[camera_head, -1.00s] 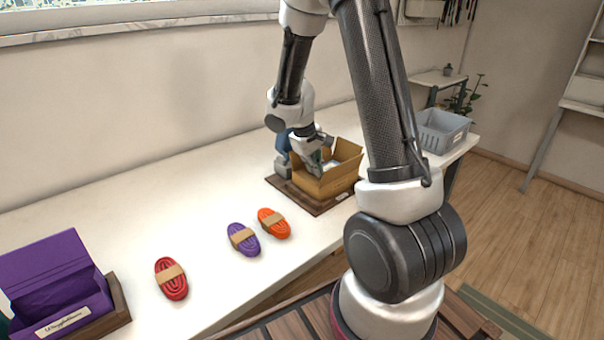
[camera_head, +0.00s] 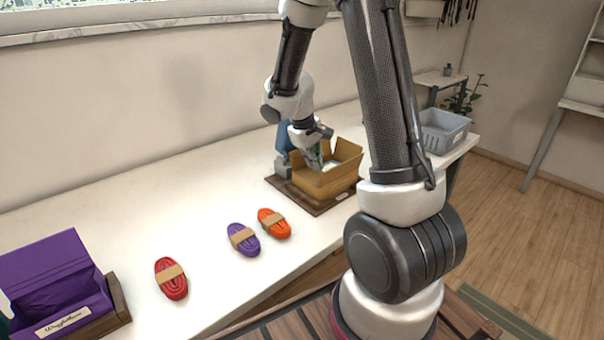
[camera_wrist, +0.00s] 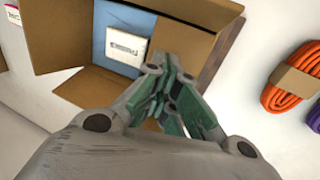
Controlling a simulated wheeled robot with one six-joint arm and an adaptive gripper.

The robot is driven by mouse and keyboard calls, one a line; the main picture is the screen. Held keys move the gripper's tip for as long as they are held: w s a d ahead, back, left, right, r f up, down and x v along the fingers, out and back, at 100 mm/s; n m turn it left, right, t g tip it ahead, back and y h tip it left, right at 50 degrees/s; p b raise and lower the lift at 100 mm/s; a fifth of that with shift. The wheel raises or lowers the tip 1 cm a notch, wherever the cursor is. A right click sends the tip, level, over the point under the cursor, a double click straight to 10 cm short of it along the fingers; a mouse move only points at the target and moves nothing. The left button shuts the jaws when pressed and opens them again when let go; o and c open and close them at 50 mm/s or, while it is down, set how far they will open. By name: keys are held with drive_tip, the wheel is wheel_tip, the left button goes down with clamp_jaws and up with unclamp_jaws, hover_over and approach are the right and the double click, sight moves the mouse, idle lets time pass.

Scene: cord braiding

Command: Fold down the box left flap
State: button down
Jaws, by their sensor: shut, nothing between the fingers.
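The open cardboard box (camera_head: 322,186) stands on a dark brown board, with its flaps up or spread. In the wrist view its inside (camera_wrist: 128,38) shows a blue surface with a white label. One flap (camera_wrist: 45,32) stands out at the left of that view, another (camera_wrist: 183,40) at the right, and part of a third (camera_wrist: 85,88) lies at the bottom edge. My gripper (camera_head: 314,160) is shut and empty at the box's left side in the head view. In the wrist view its fingers (camera_wrist: 168,85) overlap the box's lower right corner; I cannot tell whether they touch cardboard.
Orange (camera_head: 274,223), purple (camera_head: 243,239) and red (camera_head: 171,278) cord bundles lie on the white table. A purple open box (camera_head: 62,285) is at the left. A grey crate (camera_head: 443,131) stands at the far right.

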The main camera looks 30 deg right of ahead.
wheel_tip(320, 180, up, 7)
idle(0.5)
drive_tip(key=shift+f, duration=0.1)
drive_tip(key=s+a+r+t+y, duration=0.1)
drive_tip(key=s+r, duration=0.3)
drive_tip(key=s, duration=0.4)
drive_tip(key=s+a+r+m+t+y, duration=0.1)
drive_tip(key=s+a+r, duration=0.2)
drive_tip(key=s, duration=0.5)
drive_tip(key=s+a+r+m+t+y, duration=0.1)
drive_tip(key=s+a+r, duration=0.1)
drive_tip(key=s+r, duration=0.4)
drive_tip(key=shift+s+t, duration=0.4)
drive_tip(key=shift+s, duration=0.6)
drive_tip(key=shift+a, duration=0.1)
